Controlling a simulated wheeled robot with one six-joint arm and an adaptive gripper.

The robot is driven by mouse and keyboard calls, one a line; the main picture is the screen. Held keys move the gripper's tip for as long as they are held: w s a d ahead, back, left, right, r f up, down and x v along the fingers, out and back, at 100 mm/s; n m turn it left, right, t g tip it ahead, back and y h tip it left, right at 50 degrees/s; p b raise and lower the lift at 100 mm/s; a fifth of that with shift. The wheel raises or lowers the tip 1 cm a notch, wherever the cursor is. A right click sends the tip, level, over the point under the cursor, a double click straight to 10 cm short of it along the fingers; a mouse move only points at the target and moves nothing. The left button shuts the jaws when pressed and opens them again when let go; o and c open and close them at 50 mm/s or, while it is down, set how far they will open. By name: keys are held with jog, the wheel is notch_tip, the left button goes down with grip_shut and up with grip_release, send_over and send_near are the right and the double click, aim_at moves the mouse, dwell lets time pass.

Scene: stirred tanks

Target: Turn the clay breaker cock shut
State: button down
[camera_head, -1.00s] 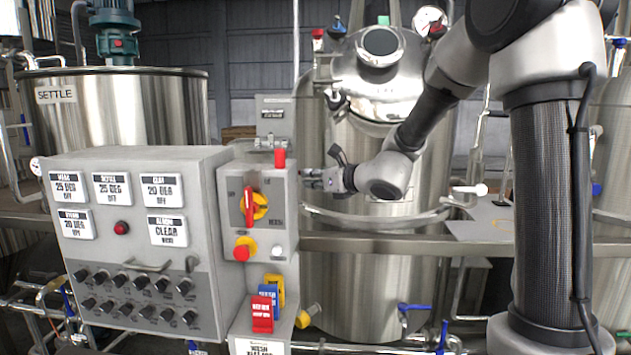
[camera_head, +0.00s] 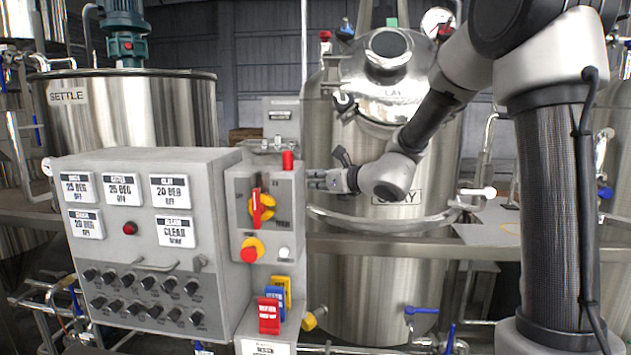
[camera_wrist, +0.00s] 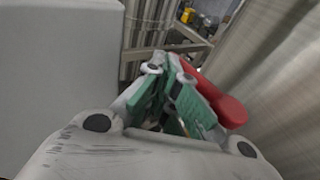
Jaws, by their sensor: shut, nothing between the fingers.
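My gripper (camera_head: 312,180) is shut and empty, pointing left just right of a grey switch box, in front of the tank marked CLAY (camera_head: 398,200). In the wrist view its green-padded fingers (camera_wrist: 165,95) are close together. A red rounded piece (camera_wrist: 225,108) shows beside them on the right; I cannot tell whether it is touched. In the head view a red upright cylinder (camera_head: 288,160) sits at the box's top, up and left of the fingertips. A red-handled fitting (camera_head: 326,40) and a blue one (camera_head: 346,28) stand on the tank's top. I cannot tell which is the breaker cock.
The grey switch box (camera_head: 240,190) has a red rotary handle (camera_head: 262,208) on yellow and a red button (camera_head: 251,250). A wide control panel (camera_head: 150,250) stands left. A curved rail (camera_head: 375,225) crosses the clay tank. A settle tank (camera_head: 180,110) is behind.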

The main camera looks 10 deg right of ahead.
jog(key=s+d+r+m, duration=0.3)
jog(key=s+d+m, duration=0.3)
jog(key=s+m, duration=0.35)
jog(key=w+a+f+m, duration=0.1)
jog(key=w+a+m, duration=0.4)
jog(key=w+m, duration=0.3)
jog(key=shift+a+f+m+t, duration=0.15)
jog(key=shift+a+m+t, duration=0.15)
jog(key=shift+m, duration=0.85)
jog(key=shift+w, duration=0.1)
jog(key=shift+w+d, duration=0.1)
jog(key=shift+w, duration=0.45)
